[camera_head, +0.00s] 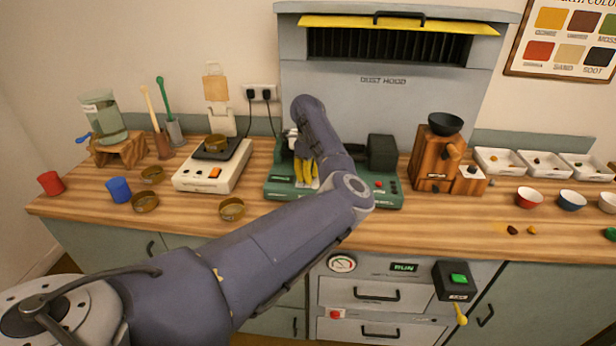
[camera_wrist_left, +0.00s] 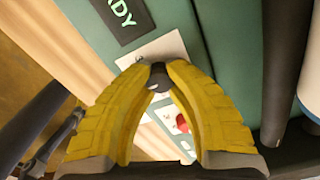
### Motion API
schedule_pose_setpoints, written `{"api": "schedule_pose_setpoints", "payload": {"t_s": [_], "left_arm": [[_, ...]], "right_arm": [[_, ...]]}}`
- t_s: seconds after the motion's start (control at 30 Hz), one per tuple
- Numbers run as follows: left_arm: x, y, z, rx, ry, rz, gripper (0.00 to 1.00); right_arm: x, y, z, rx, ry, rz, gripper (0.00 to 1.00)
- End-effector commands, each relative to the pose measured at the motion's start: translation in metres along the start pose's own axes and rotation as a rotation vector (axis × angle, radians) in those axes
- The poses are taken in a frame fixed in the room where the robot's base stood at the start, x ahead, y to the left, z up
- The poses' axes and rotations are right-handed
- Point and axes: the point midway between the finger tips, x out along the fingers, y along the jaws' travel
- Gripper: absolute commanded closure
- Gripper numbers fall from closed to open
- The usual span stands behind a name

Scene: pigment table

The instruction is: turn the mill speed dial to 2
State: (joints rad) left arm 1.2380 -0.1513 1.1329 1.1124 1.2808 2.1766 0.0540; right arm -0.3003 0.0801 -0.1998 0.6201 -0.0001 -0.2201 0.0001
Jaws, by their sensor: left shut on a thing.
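The mill is a green machine (camera_head: 346,198) on the wooden counter, mostly covered by my left arm in the head view. My left gripper (camera_head: 306,185) reaches down to its front panel with yellow fingers. In the left wrist view the fingertips (camera_wrist_left: 158,78) are shut on a small dark dial (camera_wrist_left: 157,82) on a white plate (camera_wrist_left: 172,47). The dial's setting and most of its markings are hidden by the fingers. A dark display (camera_wrist_left: 124,17) with green letters ending in "DY" lies beside the plate. My right gripper is not in view.
A white scale (camera_head: 205,178) stands left of the mill, with brass dishes (camera_head: 231,209) nearby. A wooden grinder (camera_head: 437,158) stands to the right. Cups (camera_head: 529,197) and white trays (camera_head: 500,162) fill the right side. The dust hood (camera_head: 390,100) rises behind the mill.

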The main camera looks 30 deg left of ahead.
Motion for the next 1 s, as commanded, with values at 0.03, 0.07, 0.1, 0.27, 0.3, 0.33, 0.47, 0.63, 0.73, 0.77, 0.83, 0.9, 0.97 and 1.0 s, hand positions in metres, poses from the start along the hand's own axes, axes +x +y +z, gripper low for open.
{"api": "schedule_pose_setpoints", "payload": {"t_s": [0.03, 0.07, 0.1, 0.27, 0.3, 0.33, 0.47, 0.63, 0.73, 0.77, 0.83, 0.9, 0.97, 1.0], "left_arm": [[-0.0003, -0.0003, -0.0003, 0.042, 0.000, -0.001, 1.00], [-0.0003, -0.0003, -0.0002, 0.067, 0.000, -0.001, 1.00], [-0.0003, -0.0002, -0.0002, 0.100, -0.001, -0.001, 1.00], [0.0000, 0.0000, -0.0003, 0.217, 0.000, 0.000, 1.00], [0.0001, 0.0000, -0.0004, 0.243, 0.000, 0.000, 1.00], [0.0000, 0.0000, -0.0004, 0.261, 0.000, 0.000, 1.00], [-0.0001, -0.0001, -0.0002, 0.328, -0.001, 0.000, 1.00], [-0.0002, -0.0001, -0.0002, 0.386, -0.001, 0.000, 1.00], [-0.0002, -0.0001, -0.0001, 0.405, -0.001, 0.000, 1.00], [-0.0002, -0.0001, -0.0001, 0.409, -0.001, 0.000, 1.00], [-0.0002, -0.0001, -0.0001, 0.417, -0.001, 0.000, 1.00], [-0.0002, -0.0001, -0.0001, 0.421, -0.001, 0.000, 1.00], [-0.0001, 0.0000, -0.0001, 0.423, -0.001, 0.000, 1.00], [-0.0001, 0.0000, -0.0001, 0.423, -0.001, 0.000, 1.00]], "right_arm": [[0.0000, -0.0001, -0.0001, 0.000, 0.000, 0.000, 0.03], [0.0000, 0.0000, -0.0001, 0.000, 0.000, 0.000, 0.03], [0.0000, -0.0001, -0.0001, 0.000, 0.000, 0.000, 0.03], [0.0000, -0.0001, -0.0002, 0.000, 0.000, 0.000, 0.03], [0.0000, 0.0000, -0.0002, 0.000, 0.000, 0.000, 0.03], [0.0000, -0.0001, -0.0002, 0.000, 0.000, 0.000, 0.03], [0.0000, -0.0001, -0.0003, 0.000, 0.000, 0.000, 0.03], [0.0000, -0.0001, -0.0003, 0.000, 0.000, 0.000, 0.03], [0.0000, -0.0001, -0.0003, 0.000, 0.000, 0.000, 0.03], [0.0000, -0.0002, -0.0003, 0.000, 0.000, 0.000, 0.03], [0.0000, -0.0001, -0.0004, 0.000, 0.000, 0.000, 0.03], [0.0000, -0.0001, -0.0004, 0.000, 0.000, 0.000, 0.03], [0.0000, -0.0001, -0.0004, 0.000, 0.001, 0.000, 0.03], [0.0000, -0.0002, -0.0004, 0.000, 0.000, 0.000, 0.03]]}}
